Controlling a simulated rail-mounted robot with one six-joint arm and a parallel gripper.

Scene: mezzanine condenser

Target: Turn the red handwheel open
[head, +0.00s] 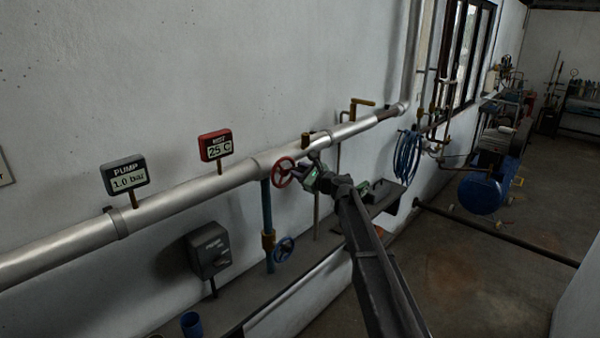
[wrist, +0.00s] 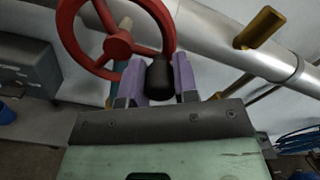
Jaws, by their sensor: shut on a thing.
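The red handwheel (head: 284,171) sits on the pipe run along the wall. It fills the upper left of the wrist view (wrist: 118,46), showing rim, spokes and hub. A black knob (wrist: 160,79) stands at the rim's lower right side. My gripper (wrist: 160,68) has its purple-grey fingers on either side of the knob and is shut on it. In the head view my gripper (head: 303,177) is just right of the wheel. The fingertips' contact with the knob is partly hidden there.
A pump display (head: 126,178) reads 1.0 bar and a red-framed display (head: 216,146) reads 25 C. A blue handwheel (head: 284,249) is below. A brass lever (wrist: 260,27) stands on the pipe to the right.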

